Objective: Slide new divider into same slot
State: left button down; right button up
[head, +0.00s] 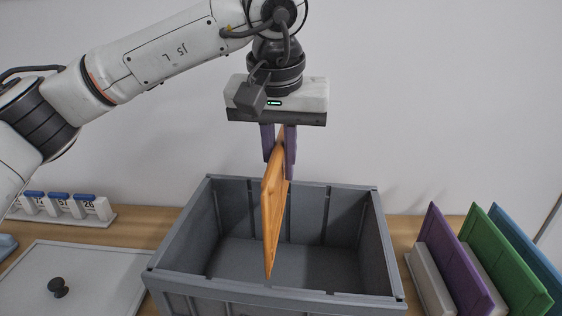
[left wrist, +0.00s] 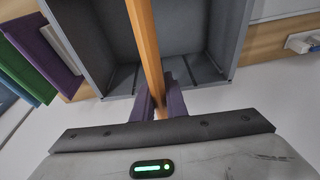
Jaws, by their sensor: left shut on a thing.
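An orange divider panel (head: 272,205) hangs upright, nearly edge-on, from my left gripper (head: 279,150). The gripper's purple fingers are shut on the divider's upper edge. The divider is over the grey crate (head: 378,240), and its lower end overlaps the open interior in the head view. I cannot tell whether it touches a slot. Ribs forming slots show on the crate's inner walls. In the left wrist view, the divider (left wrist: 146,45) runs from between the fingers (left wrist: 160,105) across the crate (left wrist: 90,40). My right gripper is not in view.
At right, purple (head: 455,255), green (head: 505,260) and blue (head: 530,255) panels stand in a pale rack (head: 428,280). At left lies a grey lid (head: 90,275) with a black knob (head: 58,288). Behind it is a white strip with blue-topped number tags (head: 60,207). The crate floor looks empty.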

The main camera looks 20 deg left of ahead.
aim_at(281, 215)
pick_arm(q)
jog(key=shift+f, duration=0.15)
jog(key=shift+f+b, duration=0.8)
jog(key=shift+f, duration=0.35)
jog(key=shift+f, duration=0.15)
dwell(0.3)
jog(key=shift+f+b, duration=2.55)
jog(key=shift+f, duration=1.35)
notch_tip(281, 215, down, 9)
jog(key=b, duration=0.6)
jog(key=shift+f, duration=0.15)
